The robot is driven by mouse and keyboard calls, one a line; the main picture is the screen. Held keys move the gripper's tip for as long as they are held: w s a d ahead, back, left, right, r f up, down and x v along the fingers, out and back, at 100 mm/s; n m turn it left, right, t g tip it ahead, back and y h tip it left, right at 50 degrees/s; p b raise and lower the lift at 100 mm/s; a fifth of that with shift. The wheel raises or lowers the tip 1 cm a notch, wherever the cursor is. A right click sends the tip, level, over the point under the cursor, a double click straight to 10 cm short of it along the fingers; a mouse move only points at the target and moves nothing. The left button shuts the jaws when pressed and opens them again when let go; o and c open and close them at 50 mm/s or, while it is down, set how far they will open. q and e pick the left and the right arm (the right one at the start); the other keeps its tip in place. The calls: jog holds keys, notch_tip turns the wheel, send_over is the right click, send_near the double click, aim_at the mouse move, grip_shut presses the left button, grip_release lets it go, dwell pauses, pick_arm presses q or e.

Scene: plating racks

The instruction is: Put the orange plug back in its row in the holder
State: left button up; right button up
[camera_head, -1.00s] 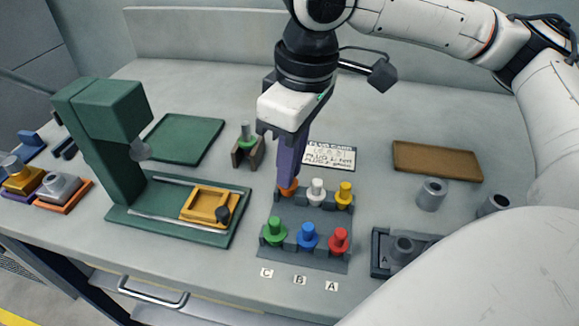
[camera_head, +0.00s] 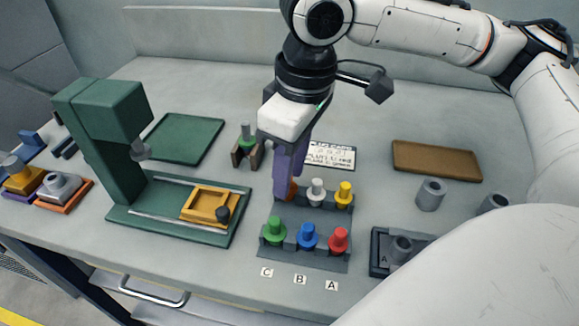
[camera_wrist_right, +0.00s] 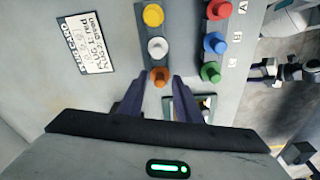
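The orange plug (camera_head: 291,190) stands in the back row of the grey holder (camera_head: 305,214), at its left end. It is partly hidden by my right gripper (camera_head: 284,190). In the right wrist view the orange plug (camera_wrist_right: 160,76) sits between the fingertips of my right gripper (camera_wrist_right: 158,80), with a gap on each side, so the fingers are open around it. The white plug (camera_head: 317,190) and yellow plug (camera_head: 344,193) stand beside it in that row. The green (camera_head: 274,232), blue (camera_head: 308,236) and red (camera_head: 339,240) plugs stand in the front row. My left gripper is out of view.
A printed card (camera_head: 335,156) lies behind the holder. A green press (camera_head: 115,150) with a yellow frame (camera_head: 200,206) stands left. A small brown stand (camera_head: 240,157) holds a grey-green piece. A brown tray (camera_head: 437,161) and grey cylinders (camera_head: 431,195) are right.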

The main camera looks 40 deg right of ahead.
aim_at(296, 190)
jog(key=shift+r, duration=0.1)
jog(key=shift+r, duration=0.2)
notch_tip(296, 190, up, 12)
jog(key=s+p, duration=0.1)
jog(key=p, duration=0.1)
jog(key=shift+s+d+r, duration=0.15)
jog(key=shift+d, duration=0.15)
jog(key=shift+r, duration=0.1)
